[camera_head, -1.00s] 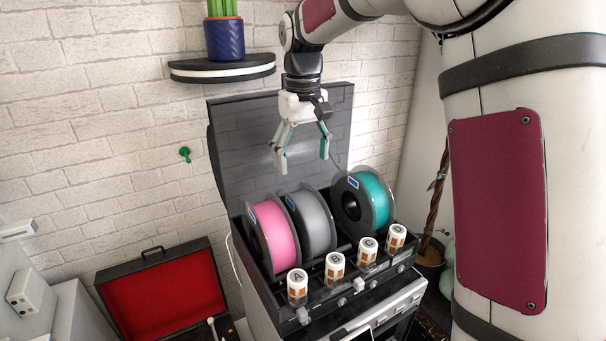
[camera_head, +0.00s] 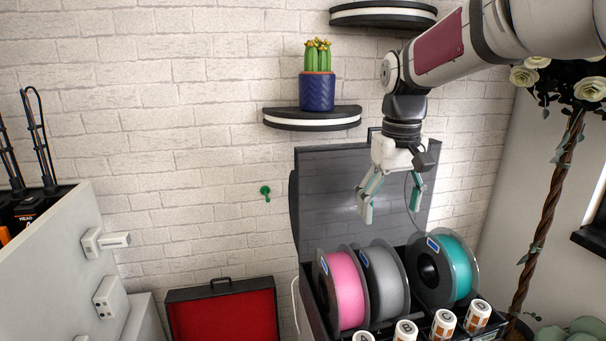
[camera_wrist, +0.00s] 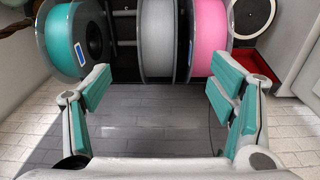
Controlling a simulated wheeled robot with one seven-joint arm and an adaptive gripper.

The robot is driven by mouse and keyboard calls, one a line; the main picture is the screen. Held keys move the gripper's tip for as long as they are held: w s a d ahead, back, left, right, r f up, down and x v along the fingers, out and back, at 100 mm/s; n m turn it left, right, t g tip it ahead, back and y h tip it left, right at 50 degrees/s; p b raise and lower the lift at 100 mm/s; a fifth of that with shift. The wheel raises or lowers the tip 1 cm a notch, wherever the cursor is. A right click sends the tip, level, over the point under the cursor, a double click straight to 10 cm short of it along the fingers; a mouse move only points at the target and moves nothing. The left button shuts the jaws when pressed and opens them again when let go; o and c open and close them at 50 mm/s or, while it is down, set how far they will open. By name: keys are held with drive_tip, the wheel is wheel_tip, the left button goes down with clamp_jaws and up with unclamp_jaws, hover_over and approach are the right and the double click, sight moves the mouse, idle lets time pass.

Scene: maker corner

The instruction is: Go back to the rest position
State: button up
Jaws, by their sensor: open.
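My gripper (camera_head: 392,200) is open and empty, pointing down in front of the raised dark lid (camera_head: 330,190) of the spool box. In the wrist view my gripper (camera_wrist: 165,100) shows its two teal-padded fingers spread wide with nothing between them. Below it in the head view stand a pink spool (camera_head: 343,289), a grey spool (camera_head: 385,280) and a teal spool (camera_head: 455,268), upright in the box. The gripper is apart from all of them. The wrist view also shows the teal spool (camera_wrist: 70,38), the grey spool (camera_wrist: 158,40) and the pink spool (camera_wrist: 208,38).
Several white-and-orange canisters (camera_head: 443,325) line the box's front. A shelf (camera_head: 312,118) with a cactus in a blue pot (camera_head: 317,92) is left of my wrist. An open red-lined case (camera_head: 222,312) lies lower left. A rose plant (camera_head: 545,200) stands right.

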drive_tip(key=s+m+t, duration=0.2)
drive_tip(key=s+t, duration=0.2)
drive_tip(key=s, duration=2.1)
drive_tip(key=shift+s+f+t, duration=0.15)
drive_tip(key=shift+f+t, duration=0.2)
drive_tip(key=shift+t, duration=0.05)
drive_tip(key=shift+d, duration=0.1)
